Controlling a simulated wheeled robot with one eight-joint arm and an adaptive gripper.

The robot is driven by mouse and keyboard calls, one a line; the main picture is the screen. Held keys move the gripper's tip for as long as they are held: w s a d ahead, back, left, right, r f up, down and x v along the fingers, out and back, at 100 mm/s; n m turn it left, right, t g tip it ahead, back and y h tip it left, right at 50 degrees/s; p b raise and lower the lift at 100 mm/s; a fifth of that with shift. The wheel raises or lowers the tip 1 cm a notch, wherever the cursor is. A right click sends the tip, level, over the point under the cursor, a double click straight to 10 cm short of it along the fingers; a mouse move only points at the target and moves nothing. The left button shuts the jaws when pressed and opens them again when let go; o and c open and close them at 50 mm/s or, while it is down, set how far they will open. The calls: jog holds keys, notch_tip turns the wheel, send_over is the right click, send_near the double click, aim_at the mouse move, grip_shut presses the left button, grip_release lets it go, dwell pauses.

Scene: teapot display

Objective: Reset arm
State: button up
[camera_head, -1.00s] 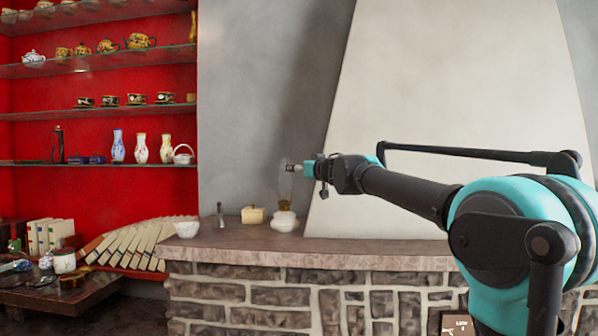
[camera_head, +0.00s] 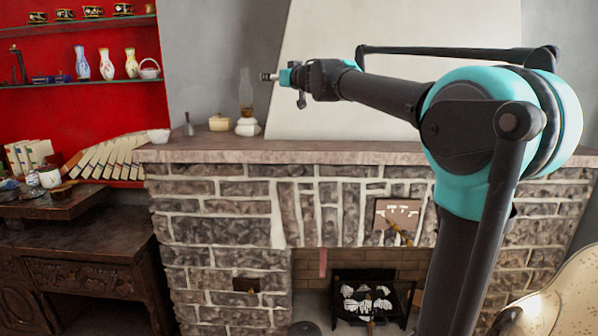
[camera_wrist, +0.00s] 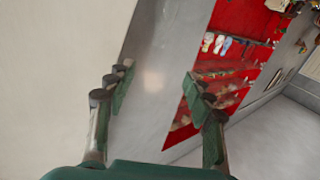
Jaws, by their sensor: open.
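My gripper (camera_head: 270,76) is at the end of my arm, which reaches left across the head view, raised above the stone mantel (camera_head: 300,152). In the wrist view my gripper (camera_wrist: 160,95) is open, its two fingers wide apart with nothing between them. Through the gap I see grey wall and part of the red shelving (camera_wrist: 235,60). The gripper looks small and side-on in the head view.
An oil lamp (camera_head: 247,125), a yellowish box (camera_head: 219,122) and a white bowl (camera_head: 159,136) stand on the mantel. Red shelves with vases (camera_head: 107,64) are at left, above a dark carved cabinet (camera_head: 80,265). A fireplace grate (camera_head: 368,298) is below.

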jog(key=s+d+f+m+g+h, duration=0.1)
jog(key=s+d+f+m+h, duration=0.25)
jog(key=d+f, duration=0.55)
jog(key=s+d+f+m+h, duration=0.25)
jog(key=d+f+h, duration=0.25)
jog(key=d+f, duration=0.45)
jog(key=s+d+f+m+g+h, duration=0.15)
jog(key=s+d+f+h, duration=0.25)
jog(key=d+f, duration=0.5)
jog(key=s+d+f+g, duration=0.3)
jog(key=s+f+g, duration=0.1)
jog(key=s+f, duration=1.25)
jog(key=s+a+f+g+y, duration=0.2)
jog(key=s+a+f+g, duration=0.1)
jog(key=s+f, duration=1)
jog(key=shift+s+a+f+n+g+y, duration=0.2)
jog(key=shift+s+n+g+y, duration=0.2)
jog(key=shift+g, duration=0.25)
